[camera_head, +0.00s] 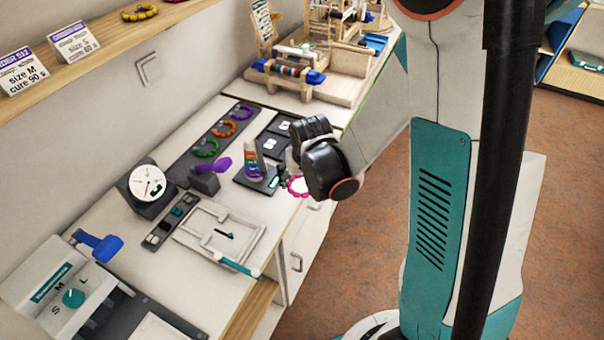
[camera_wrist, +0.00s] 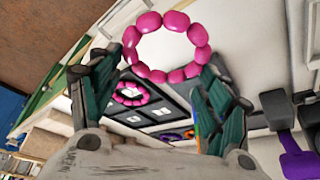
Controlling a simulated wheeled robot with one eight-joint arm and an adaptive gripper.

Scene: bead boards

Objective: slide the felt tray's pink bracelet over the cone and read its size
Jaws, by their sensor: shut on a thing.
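The pink bracelet (camera_head: 291,188) hangs at my gripper (camera_head: 284,181), on the right side of the cone and apart from it in the head view. In the wrist view the bracelet (camera_wrist: 150,22) is a ring of glossy beads, held between the two teal fingers of my gripper (camera_wrist: 166,62). The cone (camera_head: 251,158) stands upright with coloured bands on a dark base. The grey felt tray (camera_head: 190,158) holds green, orange and purple bracelets. A second pink ring (camera_wrist: 121,99) shows beyond the fingers over a dark panel. The cone's size marks are too small to read.
A purple-handled block (camera_head: 205,182) stands just left of the cone. A round dial (camera_head: 147,183), a white framed tray (camera_head: 210,240) and a lettered S, M, L device (camera_head: 40,285) are further left. Dark square trays (camera_head: 277,133) lie behind the cone.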

